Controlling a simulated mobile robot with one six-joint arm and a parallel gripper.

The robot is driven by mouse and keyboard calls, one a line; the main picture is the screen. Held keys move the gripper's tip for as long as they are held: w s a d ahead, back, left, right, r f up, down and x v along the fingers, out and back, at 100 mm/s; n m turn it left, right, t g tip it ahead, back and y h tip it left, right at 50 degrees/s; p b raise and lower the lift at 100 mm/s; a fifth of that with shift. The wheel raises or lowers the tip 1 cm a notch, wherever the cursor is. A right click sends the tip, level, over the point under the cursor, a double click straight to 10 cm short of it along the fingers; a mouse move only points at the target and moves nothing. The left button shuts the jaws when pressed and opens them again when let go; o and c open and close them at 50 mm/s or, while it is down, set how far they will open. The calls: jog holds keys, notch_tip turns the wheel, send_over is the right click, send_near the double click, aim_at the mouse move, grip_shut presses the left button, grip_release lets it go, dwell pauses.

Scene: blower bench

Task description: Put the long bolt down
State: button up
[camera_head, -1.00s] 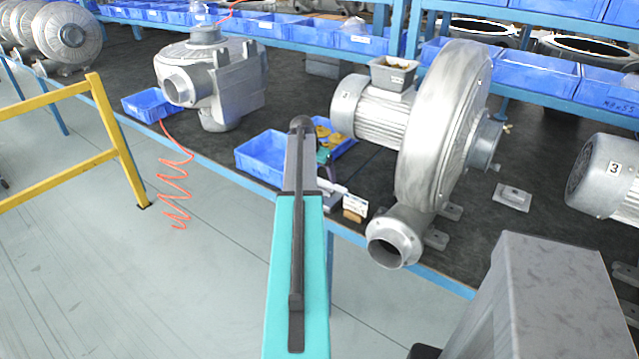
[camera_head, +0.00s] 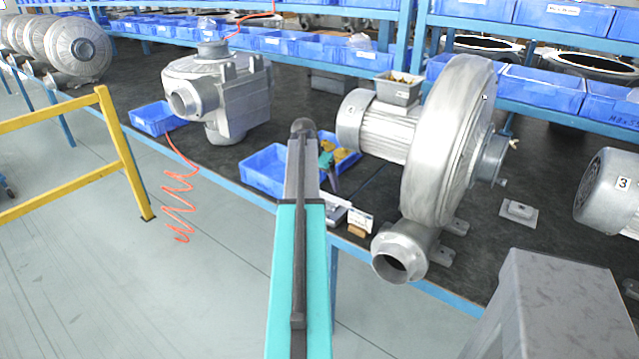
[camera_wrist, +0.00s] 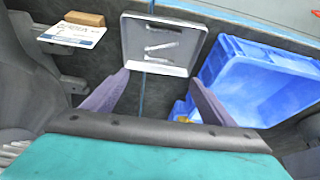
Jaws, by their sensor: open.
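In the wrist view my gripper (camera_wrist: 160,78) is open, with its two dark fingers apart and nothing visible between them. The fingertips are by the near edge of a shallow grey tray (camera_wrist: 128,40). The tray also shows in the head view (camera_head: 338,214), partly behind my arm.
A blue bin (camera_wrist: 268,72) stands right of the tray in the wrist view. A label card (camera_wrist: 72,34) with a wooden block (camera_wrist: 84,18) is at its left. In the head view a large blower (camera_head: 440,150) stands right of my arm.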

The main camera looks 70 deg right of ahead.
jog(key=shift+f, duration=0.1)
